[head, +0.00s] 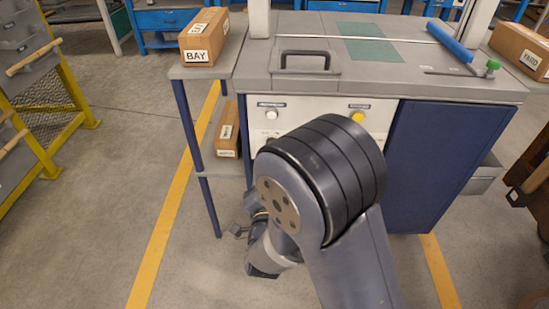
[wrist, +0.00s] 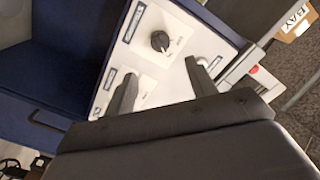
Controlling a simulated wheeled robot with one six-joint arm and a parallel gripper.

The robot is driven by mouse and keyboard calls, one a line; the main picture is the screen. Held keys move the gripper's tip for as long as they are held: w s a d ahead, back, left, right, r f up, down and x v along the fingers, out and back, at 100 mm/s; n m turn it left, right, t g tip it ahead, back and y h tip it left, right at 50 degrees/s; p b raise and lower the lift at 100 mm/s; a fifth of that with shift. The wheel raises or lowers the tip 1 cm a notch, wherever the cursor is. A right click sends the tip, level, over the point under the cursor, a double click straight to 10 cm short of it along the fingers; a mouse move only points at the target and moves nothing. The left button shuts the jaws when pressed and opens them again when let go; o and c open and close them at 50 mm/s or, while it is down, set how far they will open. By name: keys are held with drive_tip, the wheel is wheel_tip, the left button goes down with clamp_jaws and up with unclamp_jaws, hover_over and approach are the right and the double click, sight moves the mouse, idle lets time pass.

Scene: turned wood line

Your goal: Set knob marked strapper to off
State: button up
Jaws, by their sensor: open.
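The white control panel (head: 315,112) is on the front of the grey-topped machine. In the wrist view, a black knob (wrist: 160,41) with a pointer sits on a pale plate on the panel, beyond my fingertips. I cannot read which label says strapper. My gripper (wrist: 160,68) is open and empty, its two dark fingers apart in front of the panel. In the head view my arm hides the lower panel and my fingers.
A side shelf stands left of the machine, with a BAY box (head: 203,37) on top and another box (head: 228,130) below. A dark blue door (head: 445,160) is right of the panel. A red switch (wrist: 253,69) is near the panel's edge. Open floor lies at left.

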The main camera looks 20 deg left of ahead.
drive_tip(key=b+x, duration=0.1)
drive_tip(key=x, duration=0.9)
drive_tip(key=shift+w+b, duration=0.35)
drive_tip(key=shift+w, duration=0.05)
drive_tip(key=shift+r, duration=0.1)
drive_tip(key=shift+c, duration=0.5)
drive_tip(key=c, duration=0.9)
drive_tip(key=shift+n, duration=0.3)
drive_tip(key=n+p, duration=0.1)
drive_tip(key=n, duration=1)
drive_tip(key=shift+a+p, duration=0.1)
drive_tip(key=shift+p, duration=0.25)
drive_tip(key=shift+n, duration=0.3)
